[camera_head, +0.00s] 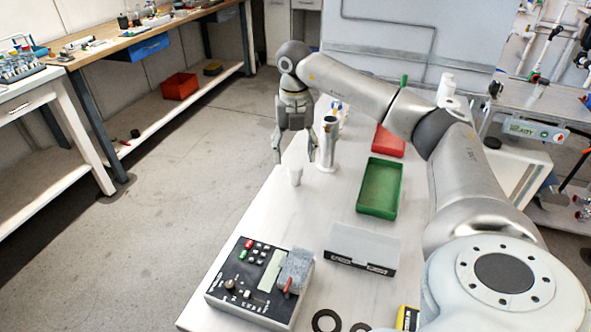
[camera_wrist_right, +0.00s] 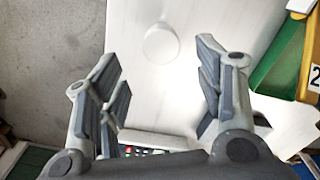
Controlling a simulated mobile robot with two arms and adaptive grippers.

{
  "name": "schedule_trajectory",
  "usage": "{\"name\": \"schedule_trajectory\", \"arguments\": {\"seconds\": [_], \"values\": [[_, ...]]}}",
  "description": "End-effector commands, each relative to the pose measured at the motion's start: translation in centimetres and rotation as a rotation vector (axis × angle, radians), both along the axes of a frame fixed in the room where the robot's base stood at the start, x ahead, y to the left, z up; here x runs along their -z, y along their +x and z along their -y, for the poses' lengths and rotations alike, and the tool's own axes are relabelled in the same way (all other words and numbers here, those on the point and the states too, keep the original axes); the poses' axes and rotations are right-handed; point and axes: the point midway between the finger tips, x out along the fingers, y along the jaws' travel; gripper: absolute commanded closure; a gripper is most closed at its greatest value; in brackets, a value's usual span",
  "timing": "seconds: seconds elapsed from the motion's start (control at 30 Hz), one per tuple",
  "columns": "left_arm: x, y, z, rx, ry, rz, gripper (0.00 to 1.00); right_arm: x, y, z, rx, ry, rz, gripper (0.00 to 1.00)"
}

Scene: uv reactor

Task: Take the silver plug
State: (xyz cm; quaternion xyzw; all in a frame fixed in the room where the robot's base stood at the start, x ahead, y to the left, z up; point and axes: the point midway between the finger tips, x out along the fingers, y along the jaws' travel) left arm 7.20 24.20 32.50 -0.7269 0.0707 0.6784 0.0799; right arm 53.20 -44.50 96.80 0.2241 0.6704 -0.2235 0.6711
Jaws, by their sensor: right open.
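A small pale, whitish-silver plug (camera_head: 295,177) stands upright near the table's left edge. In the right wrist view it is a pale round shape (camera_wrist_right: 160,44), ahead of the fingers and between their lines. My right gripper (camera_head: 294,157) points down just above the plug, with its fingers apart and nothing between them. The open fingers also frame the wrist view (camera_wrist_right: 158,62). A silver cylinder (camera_head: 327,148) with a dark top stands on a round base just right of the gripper. My left gripper is not in view.
On the white table (camera_head: 285,220) are a green tray (camera_head: 379,188), a red bin (camera_head: 390,141), a grey box (camera_head: 361,247) and a control box (camera_head: 247,280). Black rings (camera_head: 325,321) lie at the front. The surface around the plug's near side is clear.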

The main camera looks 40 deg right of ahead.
Motion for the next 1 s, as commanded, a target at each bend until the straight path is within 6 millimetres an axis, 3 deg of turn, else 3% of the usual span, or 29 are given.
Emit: {"name": "schedule_trajectory", "arguments": {"seconds": [0.3, 0.63, 1.0], "values": [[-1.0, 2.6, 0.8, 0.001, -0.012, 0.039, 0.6, 4.3, 0.3, 0.7, 0.0, -0.001, -0.004, 0.38], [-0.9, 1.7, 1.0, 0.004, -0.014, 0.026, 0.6, 5.0, 0.3, 0.6, 0.0, 0.0, -0.001, 0.4], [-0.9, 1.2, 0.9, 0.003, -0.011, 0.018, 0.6, 5.0, 0.3, 0.6, 0.001, 0.0, -0.001, 0.87]]}}
